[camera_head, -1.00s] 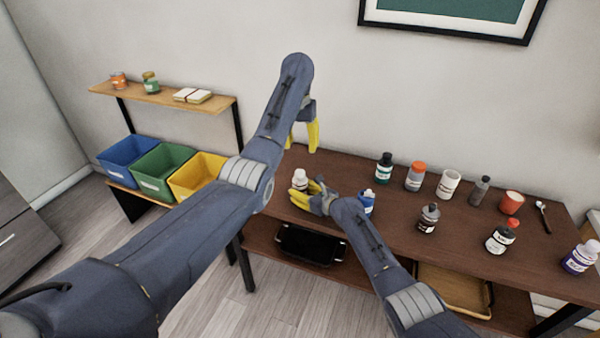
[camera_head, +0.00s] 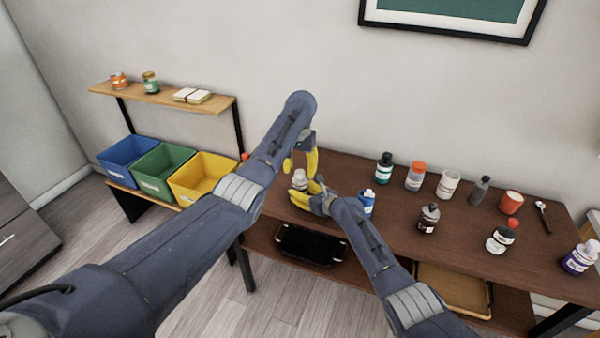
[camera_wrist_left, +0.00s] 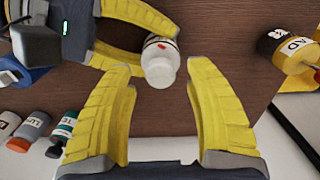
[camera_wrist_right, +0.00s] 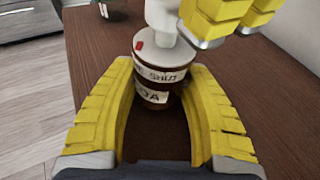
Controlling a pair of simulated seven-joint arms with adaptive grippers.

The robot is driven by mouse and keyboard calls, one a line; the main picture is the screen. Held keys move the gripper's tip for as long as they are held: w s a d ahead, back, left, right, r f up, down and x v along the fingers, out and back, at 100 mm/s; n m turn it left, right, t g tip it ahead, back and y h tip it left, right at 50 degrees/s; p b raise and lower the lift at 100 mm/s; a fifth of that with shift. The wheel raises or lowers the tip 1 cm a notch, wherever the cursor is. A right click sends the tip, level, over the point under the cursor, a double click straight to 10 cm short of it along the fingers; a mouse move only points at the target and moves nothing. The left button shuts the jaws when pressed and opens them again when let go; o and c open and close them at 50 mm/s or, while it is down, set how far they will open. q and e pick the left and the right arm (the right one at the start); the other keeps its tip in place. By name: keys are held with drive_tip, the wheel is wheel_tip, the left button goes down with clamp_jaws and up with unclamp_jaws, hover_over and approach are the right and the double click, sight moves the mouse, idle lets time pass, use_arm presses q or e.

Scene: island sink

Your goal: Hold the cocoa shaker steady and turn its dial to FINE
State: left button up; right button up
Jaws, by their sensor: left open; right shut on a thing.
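The cocoa shaker (camera_head: 300,178) stands upright near the left end of the brown table. It has a white top and a brown body with a white label (camera_wrist_right: 155,78); "SHUT" and part of "COCOA" are readable, with a red mark near the rim. My right gripper (camera_wrist_right: 158,88) is shut on the shaker's body, a finger on each side. My left gripper (camera_head: 301,164) is open, just above the shaker. In the left wrist view its fingertips (camera_wrist_left: 162,88) lie on either side of the shaker's white top (camera_wrist_left: 160,68), apparently not touching it.
A blue bottle (camera_head: 366,204) stands just right of my right gripper. Several bottles and jars, a red cup (camera_head: 511,202) and a spoon (camera_head: 543,217) fill the table's right part. A yellow bin (camera_head: 203,176) is on the left shelf unit.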

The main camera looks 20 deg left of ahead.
use_arm(q)
drive_tip(key=shift+f, duration=0.7)
clamp_jaws()
